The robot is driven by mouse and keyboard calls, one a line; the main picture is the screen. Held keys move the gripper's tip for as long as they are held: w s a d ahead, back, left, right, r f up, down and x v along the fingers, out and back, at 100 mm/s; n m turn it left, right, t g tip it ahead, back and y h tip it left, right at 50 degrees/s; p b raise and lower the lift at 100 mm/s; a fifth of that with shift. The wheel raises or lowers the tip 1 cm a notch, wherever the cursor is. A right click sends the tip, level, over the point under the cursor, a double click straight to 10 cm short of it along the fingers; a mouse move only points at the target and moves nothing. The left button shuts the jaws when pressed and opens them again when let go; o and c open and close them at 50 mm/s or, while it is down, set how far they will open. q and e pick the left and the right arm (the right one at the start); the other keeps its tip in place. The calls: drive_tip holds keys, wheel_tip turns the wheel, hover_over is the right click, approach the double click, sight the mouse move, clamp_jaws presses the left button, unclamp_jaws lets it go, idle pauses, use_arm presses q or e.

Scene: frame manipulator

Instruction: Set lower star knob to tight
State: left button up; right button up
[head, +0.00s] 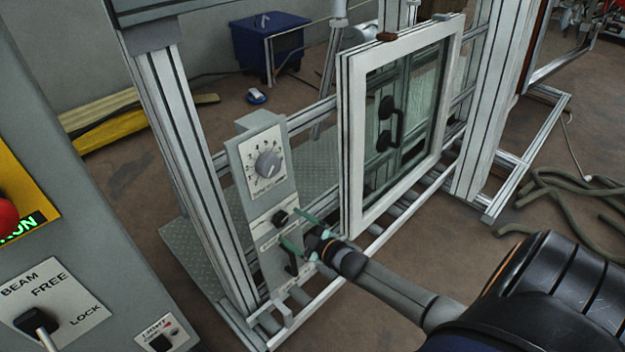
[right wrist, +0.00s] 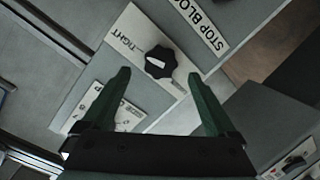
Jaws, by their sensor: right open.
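A black star knob (right wrist: 160,63) sits on a white plate marked TIGHT in the right wrist view. Its pale pointer mark shows on its face. In the head view a small black knob (head: 280,217) is on the lower part of the grey post panel. My right gripper (head: 292,229) reaches in from the right, with green fingers spread close to this panel. In the right wrist view the open fingers (right wrist: 159,76) lie on either side below the star knob, with nothing between them. I cannot tell whether they touch the panel. My left gripper is not in view.
A STOP BLOCK label (right wrist: 202,26) is beside the knob plate. A dial (head: 268,164) is higher on the panel, and a black handle (head: 291,264) lower. A white-framed window (head: 349,145) stands to the right. A control cabinet (head: 95,185) is at left.

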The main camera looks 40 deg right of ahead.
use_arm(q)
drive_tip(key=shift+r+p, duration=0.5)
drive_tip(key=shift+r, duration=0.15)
use_arm(e)
drive_tip(key=v, duration=0.8)
drive_tip(key=shift+s+r, duration=0.15)
drive_tip(key=shift+s, duration=0.25)
